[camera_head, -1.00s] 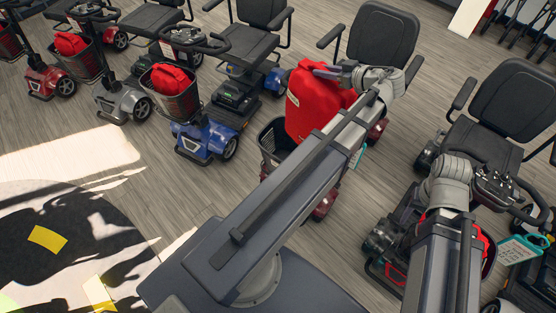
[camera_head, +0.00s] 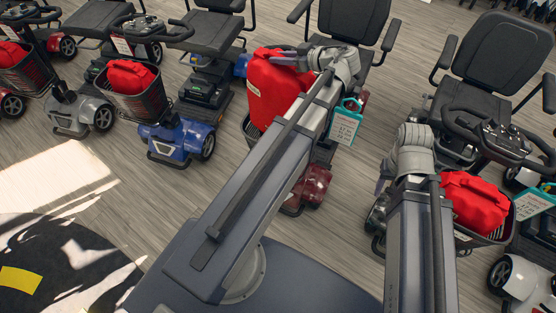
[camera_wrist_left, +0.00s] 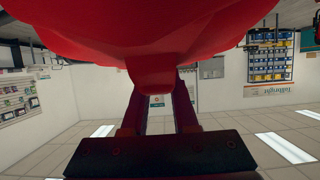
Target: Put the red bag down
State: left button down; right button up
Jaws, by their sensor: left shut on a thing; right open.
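The red bag (camera_head: 272,92) is at the basket (camera_head: 250,130) of the middle scooter, its lower part appearing inside the basket. My left gripper (camera_head: 292,55) is shut on the bag's top. In the left wrist view the red bag (camera_wrist_left: 155,35) fills the upper part, with a red tab between the fingers of my left gripper (camera_wrist_left: 157,95). My right gripper (camera_head: 384,172) is open and empty, left of another red bag (camera_head: 474,202) in the right scooter's basket. The bag's underside is hidden.
A teal tag (camera_head: 345,120) hangs beside the middle scooter. Scooters with red bags in their baskets stand at left, including a blue one (camera_head: 180,138). The black seat (camera_head: 505,60) of the right scooter is empty. Open floor (camera_head: 110,150) lies at front left.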

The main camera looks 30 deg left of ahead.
aim_at(283, 71)
pick_arm(q)
jog(key=f+b, duration=0.2)
jog(key=f, duration=0.1)
jog(key=f+b, duration=0.1)
jog(key=f, duration=0.1)
jog(key=shift+a, duration=0.25)
jog(key=shift+s+d+r, duration=0.1)
jog(key=shift+d, duration=0.7)
notch_tip(283, 71, down, 18)
jog(key=b, duration=1.8)
pick_arm(e)
notch_tip(283, 71, down, 23)
jog(key=shift+a, duration=0.3)
